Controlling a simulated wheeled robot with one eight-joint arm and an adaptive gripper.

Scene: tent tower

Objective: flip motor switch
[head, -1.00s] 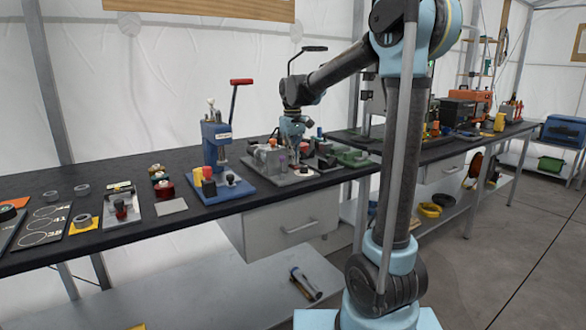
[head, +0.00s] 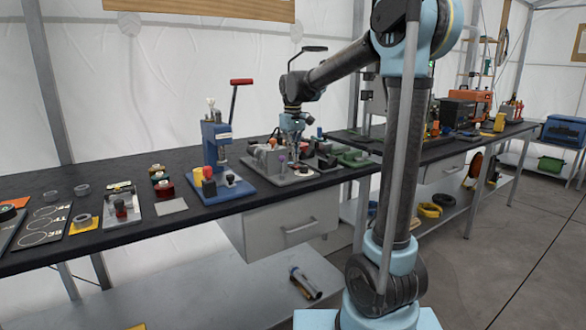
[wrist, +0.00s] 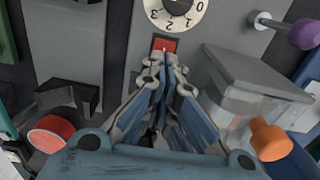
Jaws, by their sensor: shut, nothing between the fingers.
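A small red switch (wrist: 165,44) in a dark frame sits on a grey panel in the wrist view, just below a white numbered dial (wrist: 176,8). My gripper (wrist: 163,58) is shut and empty. Its fingertips overlap the lower edge of the red switch in the picture; I cannot tell whether they touch it. In the head view my gripper (head: 293,146) points down over the grey board (head: 300,179) on the bench. The switch is too small to make out there.
Close around the gripper in the wrist view are a purple knob (wrist: 304,34), an orange knob (wrist: 269,138), a red button (wrist: 50,133) and a grey box (wrist: 255,82). A blue lever press (head: 216,140) stands left of the board on the black bench (head: 95,172).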

